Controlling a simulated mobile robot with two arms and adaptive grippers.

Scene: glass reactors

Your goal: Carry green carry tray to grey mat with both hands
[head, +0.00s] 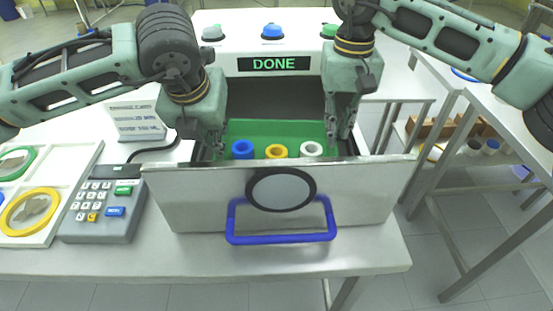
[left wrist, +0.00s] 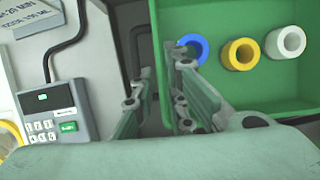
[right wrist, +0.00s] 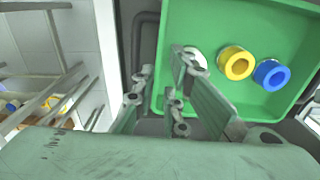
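The green carry tray (head: 275,131) sits inside the open front compartment of the machine. It holds a blue, a yellow and a white ring-shaped piece; the tray's floor also shows in the left wrist view (left wrist: 270,85) and the right wrist view (right wrist: 215,25). My left gripper (head: 218,150) is at the tray's left side, its fingers (left wrist: 162,90) apart on either side of the tray's wall. My right gripper (head: 343,132) is at the right side, its fingers (right wrist: 160,90) likewise apart across the wall. A dark handle bar (right wrist: 140,45) shows beside the tray. I cannot make out a grey mat.
The machine (head: 300,40) reads DONE. Its lowered front panel (head: 380,195) with a blue handle (head: 280,239) stands before the tray. A grey keypad (head: 105,210) and a white board with rings (head: 75,170) lie left. Another table (head: 500,115) stands right, across a floor gap.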

